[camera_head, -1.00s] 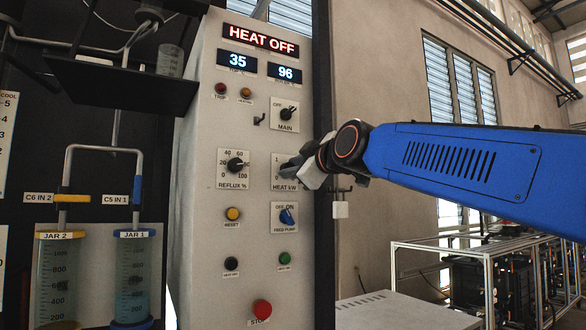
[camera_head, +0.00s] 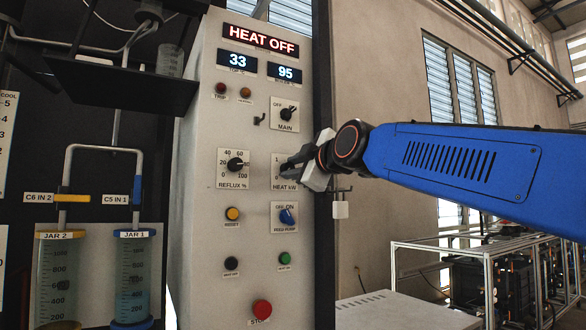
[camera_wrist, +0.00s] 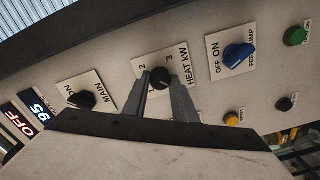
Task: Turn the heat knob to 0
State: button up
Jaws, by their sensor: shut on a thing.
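The heat knob (camera_wrist: 159,76) is a small black dial on a white plate marked HEAT kW, with 2 and 3 visible in the wrist view. My gripper (camera_wrist: 159,86) has its two fingers shut on it, one on each side. In the head view my gripper (camera_head: 289,168) reaches the HEAT kW plate (camera_head: 277,184) from the right and hides the knob and most of its scale. A 1 shows at the plate's upper left. I cannot tell the knob's exact setting. The red display (camera_head: 260,38) above reads HEAT OFF.
The grey panel (camera_head: 207,200) also carries the MAIN switch (camera_head: 287,114) above, the reflux knob (camera_head: 236,164) to the left, the blue feed pump switch (camera_head: 287,216) below, and the red stop button (camera_head: 262,308) at the bottom. Two blue displays read 33 and 95.

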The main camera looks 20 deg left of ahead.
jog(key=o, duration=1)
jog(key=shift+o, duration=0.2)
jog(key=v, duration=1.7)
jog(key=shift+d, duration=0.2)
jog(key=shift+s, duration=0.1)
